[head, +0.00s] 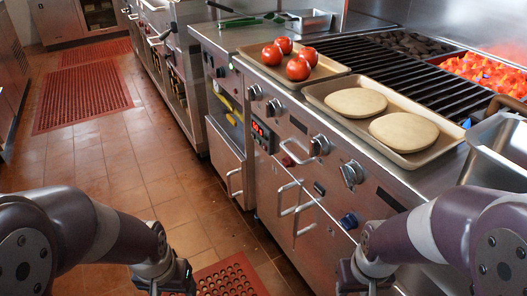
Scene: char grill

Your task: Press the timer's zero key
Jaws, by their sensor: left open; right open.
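The timer (260,133) is a small dark panel with red digits on the grill's front face, below the row of knobs. Its individual keys are too small to tell apart, so I cannot pick out the zero key. My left gripper (178,284) is at the bottom edge, left of the centre, low over the floor and well apart from the timer. My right gripper (366,288) is at the bottom edge, right of the centre, in front of the grill and also apart from the timer. Both are open, seen from above and partly cut off by the frame.
Knobs (320,145) and door handles (290,197) stick out of the grill front. Two trays on top hold tomatoes (298,68) and flat round breads (404,133). Glowing coals (487,75) lie at the right.

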